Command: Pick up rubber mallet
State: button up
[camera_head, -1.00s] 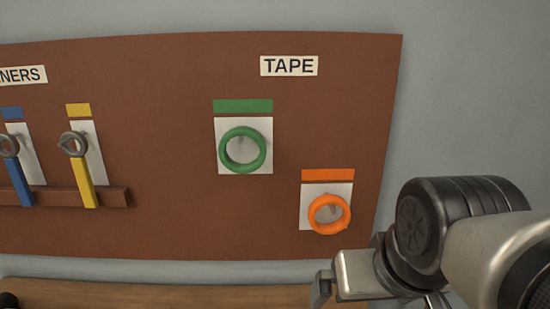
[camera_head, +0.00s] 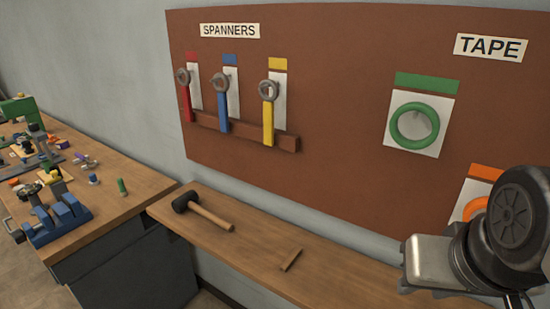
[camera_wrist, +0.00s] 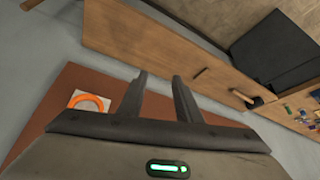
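The rubber mallet (camera_head: 203,208) lies on its side on the narrow wooden shelf below the pegboard, with a black head at the left and a light wooden handle pointing right. It also shows small in the wrist view (camera_wrist: 249,99) at the right. My gripper (camera_wrist: 160,80) is open and empty in the wrist view, its two dark fingers apart, well away from the mallet. In the head view my wrist is at the lower right, in front of the board, and the fingertips are not visible there.
The brown tool board (camera_head: 330,130) holds several spanners and a green tape ring (camera_head: 414,123). An orange tape ring (camera_head: 475,208) is partly hidden by my arm. A small wooden piece (camera_head: 291,260) lies on the shelf (camera_head: 235,245). A cluttered workbench (camera_head: 110,210) with a blue vise (camera_head: 58,217) stands left.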

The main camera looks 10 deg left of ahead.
aim_at(189, 199)
jog(key=u, duration=1.35)
jog(key=i+j+z, duration=0.1)
jog(key=z, duration=0.3)
jog(key=j+z, duration=0.1)
jog(key=z, duration=0.3)
jog(key=i+j+z, duration=0.15)
jog(key=z, duration=0.3)
jog(key=i+j+z, duration=0.1)
jog(key=j+z, duration=0.2)
jog(key=j, duration=0.25)
jog(key=j+z, duration=0.3)
jog(key=j, duration=0.2)
jog(key=j+z, duration=0.15)
jog(key=j, duration=1.85)
